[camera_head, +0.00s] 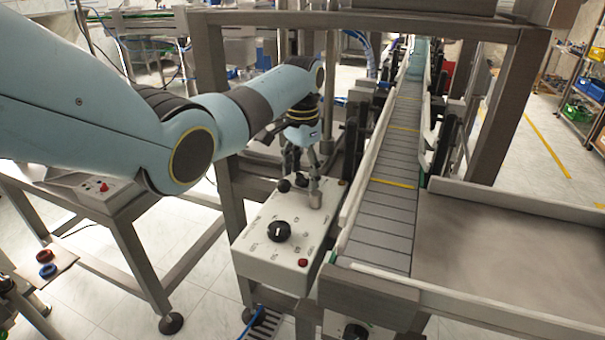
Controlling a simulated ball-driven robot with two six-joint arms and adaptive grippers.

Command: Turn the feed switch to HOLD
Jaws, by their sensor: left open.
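A pale control box (272,265) stands left of the conveyor. On its top are a large black rotary knob (279,231), smaller dark knobs (284,186) toward the back, and a red button (303,262) at the front right. The printed labels are too small to read, so I cannot tell which control is the feed switch or where HOLD is. My left gripper (302,170) points down over the back of the box, open. A grey metal cylinder (315,196) shows just below it; I cannot tell whether they touch. My right gripper is not in view.
The slatted conveyor (386,215) with raised side rails runs close on the right of the box. A steel frame post (228,160) stands behind it to the left. A wide metal tray (500,245) lies right. Red and blue buttons (46,263) sit far left.

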